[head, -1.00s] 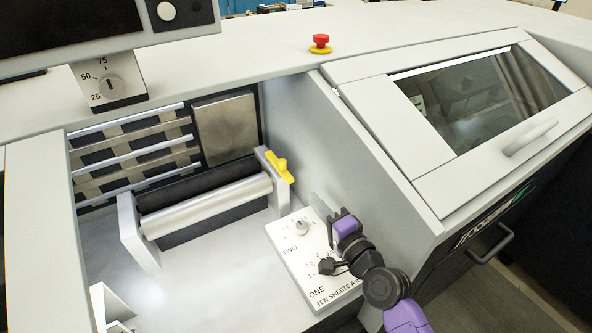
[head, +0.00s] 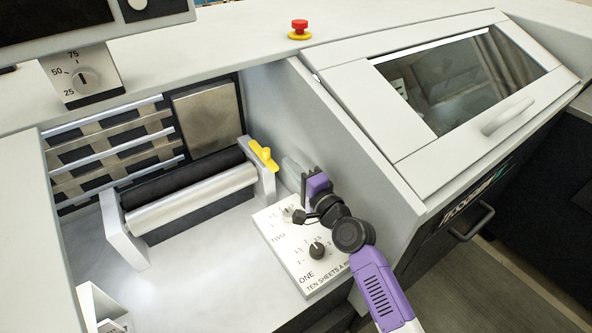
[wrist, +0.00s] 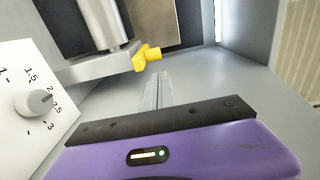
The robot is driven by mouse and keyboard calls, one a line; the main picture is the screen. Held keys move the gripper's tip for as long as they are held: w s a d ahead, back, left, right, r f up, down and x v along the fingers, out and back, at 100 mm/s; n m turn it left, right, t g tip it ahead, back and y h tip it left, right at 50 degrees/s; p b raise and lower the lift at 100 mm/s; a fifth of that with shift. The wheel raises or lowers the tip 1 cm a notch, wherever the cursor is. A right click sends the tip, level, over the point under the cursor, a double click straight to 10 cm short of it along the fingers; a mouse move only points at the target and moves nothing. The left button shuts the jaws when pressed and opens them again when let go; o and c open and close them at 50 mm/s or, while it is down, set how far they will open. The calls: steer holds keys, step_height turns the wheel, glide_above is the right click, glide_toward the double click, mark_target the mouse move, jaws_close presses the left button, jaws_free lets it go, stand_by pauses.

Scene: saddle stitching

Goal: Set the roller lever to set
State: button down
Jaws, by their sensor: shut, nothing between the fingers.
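The yellow roller lever (head: 263,154) sits on top of the right-hand end bracket of the roller (head: 195,197). In the wrist view the lever (wrist: 147,57) is ahead of my gripper, slightly left of the middle. My gripper (head: 292,170) is purple and black with pale fingers. It is shut and empty, to the right of and a little below the lever, apart from it. The fingers also show in the wrist view (wrist: 158,92), pointing toward the lever. Any set marking by the lever cannot be made out.
A white panel (head: 275,246) with dials lies below my gripper; one dial (wrist: 38,103) shows at left in the wrist view. A grey side wall (head: 345,150) stands close on the right. A red emergency button (head: 299,27) is on the top ledge. The floor before the roller is clear.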

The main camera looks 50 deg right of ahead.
steer(key=shift+x, duration=2.65)
steer(key=shift+a, duration=0.15)
